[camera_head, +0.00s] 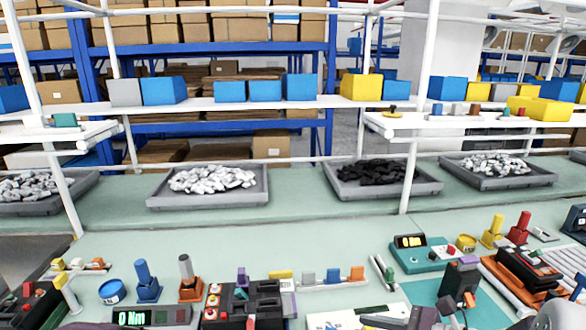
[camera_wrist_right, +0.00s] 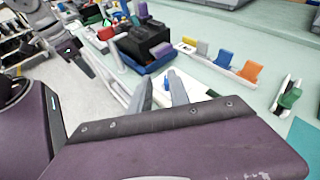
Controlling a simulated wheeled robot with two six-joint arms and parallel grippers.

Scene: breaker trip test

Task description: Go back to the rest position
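My right gripper (camera_wrist_right: 160,92) shows in the right wrist view with its two grey fingers apart and nothing between them. It is above the front of the bench. In the head view only a dark part of it shows at the bottom edge, right of centre. A purple part of my left arm shows at the bottom left edge of the head view. A grey jointed part at the upper left of the wrist view may be my left gripper, but its fingers are unclear. The black breaker block (camera_head: 250,302) stands on the bench and also shows in the wrist view (camera_wrist_right: 145,42).
A white rail with coloured blocks (camera_head: 330,279) lies beside the breaker block. A teal meter (camera_head: 420,256) and an orange fixture (camera_head: 520,268) stand right. A torque display (camera_head: 150,317) is front left. Grey parts trays (camera_head: 208,201) line the back; the mid-bench strip is clear.

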